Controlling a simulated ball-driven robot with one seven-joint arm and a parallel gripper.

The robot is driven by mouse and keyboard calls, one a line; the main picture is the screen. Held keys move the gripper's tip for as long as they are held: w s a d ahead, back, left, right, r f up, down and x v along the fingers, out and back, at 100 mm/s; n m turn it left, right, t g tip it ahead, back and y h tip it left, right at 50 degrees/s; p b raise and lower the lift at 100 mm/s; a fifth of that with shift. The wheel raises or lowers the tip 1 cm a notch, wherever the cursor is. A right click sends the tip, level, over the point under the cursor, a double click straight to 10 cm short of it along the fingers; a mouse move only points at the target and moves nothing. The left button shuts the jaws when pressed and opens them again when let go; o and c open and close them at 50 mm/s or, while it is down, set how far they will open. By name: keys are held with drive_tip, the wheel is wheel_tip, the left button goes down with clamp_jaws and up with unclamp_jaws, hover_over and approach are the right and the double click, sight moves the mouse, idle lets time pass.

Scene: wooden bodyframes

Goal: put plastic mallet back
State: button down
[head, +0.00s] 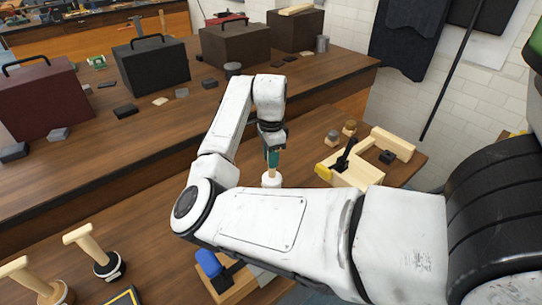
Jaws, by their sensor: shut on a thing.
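My gripper (272,157) is in the middle of the head view, pointing down over the lower wooden bench. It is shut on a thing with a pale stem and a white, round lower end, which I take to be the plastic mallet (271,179). The stem is upright, with the white end lowest. My forearm hides part of the area just below it, so I cannot tell whether the white end touches the bench.
A wooden box (352,172) with a black tool and a yellow piece stands to the right. Wooden-handled tools (78,234) stand at lower left. Toolboxes (152,65) line the raised shelf (185,117).

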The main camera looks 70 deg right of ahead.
drive_tip(key=shift+f, duration=0.4)
drive_tip(key=c, duration=0.9)
unclamp_jaws()
drive_tip(key=shift+o, duration=0.2)
wheel_tip(320, 180, up, 12)
drive_tip(key=shift+r+b, duration=0.15)
drive_tip(key=shift+b, duration=0.3)
